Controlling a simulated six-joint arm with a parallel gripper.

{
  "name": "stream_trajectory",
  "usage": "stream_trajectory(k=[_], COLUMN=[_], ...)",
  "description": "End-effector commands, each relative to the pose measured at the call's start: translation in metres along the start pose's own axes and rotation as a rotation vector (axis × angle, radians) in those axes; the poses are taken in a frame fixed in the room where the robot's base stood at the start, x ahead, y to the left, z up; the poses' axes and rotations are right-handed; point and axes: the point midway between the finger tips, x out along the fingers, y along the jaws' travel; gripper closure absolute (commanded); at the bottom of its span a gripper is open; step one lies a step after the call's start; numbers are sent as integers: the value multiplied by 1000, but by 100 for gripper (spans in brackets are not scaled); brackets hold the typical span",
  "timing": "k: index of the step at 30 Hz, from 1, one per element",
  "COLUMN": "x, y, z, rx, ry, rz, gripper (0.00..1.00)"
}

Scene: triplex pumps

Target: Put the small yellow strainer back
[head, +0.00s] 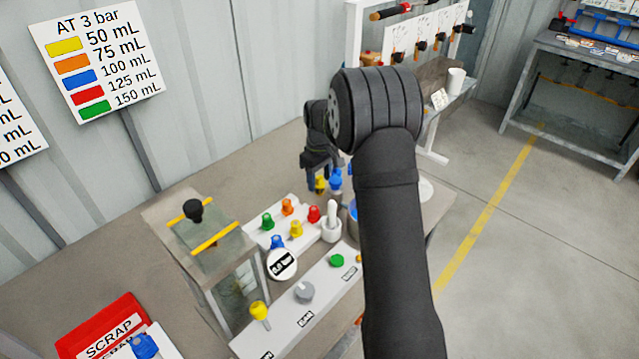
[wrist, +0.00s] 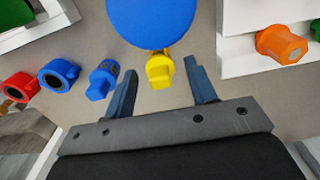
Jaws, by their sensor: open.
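My gripper (head: 320,182) is over the far part of the bench. In the wrist view its two fingers (wrist: 160,70) are open and apart. A small yellow part (wrist: 160,70), which looks like the small yellow strainer, is between the fingertips. It also shows just under the gripper in the head view (head: 320,184). A gap shows on each side of it, and whether a finger touches it I cannot tell. Its far end meets the edge of a large round blue thing (wrist: 152,20). Another yellow part (head: 296,229) stands on the white rack (head: 258,238).
A blue part (wrist: 102,80) lies close to the left finger, with another blue part (wrist: 58,75) and a red part (wrist: 20,87) beyond. An orange part (wrist: 281,45) sits at the white holder on the right. A glass-sided box (head: 205,235) and a red scrap bin (head: 100,322) stand nearer.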

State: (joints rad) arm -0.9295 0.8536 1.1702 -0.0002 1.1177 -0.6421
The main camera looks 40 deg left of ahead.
Motion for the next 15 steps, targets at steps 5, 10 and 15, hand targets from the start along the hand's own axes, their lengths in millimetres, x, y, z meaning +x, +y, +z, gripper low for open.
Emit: stream_trajectory(k=[5, 10, 15], x=[-42, -74, -93], y=[0, 0, 0], z=[0, 0, 0], rx=[0, 0, 0], ry=[3, 3, 0], rz=[3, 2, 0], gripper=[49, 49, 49])
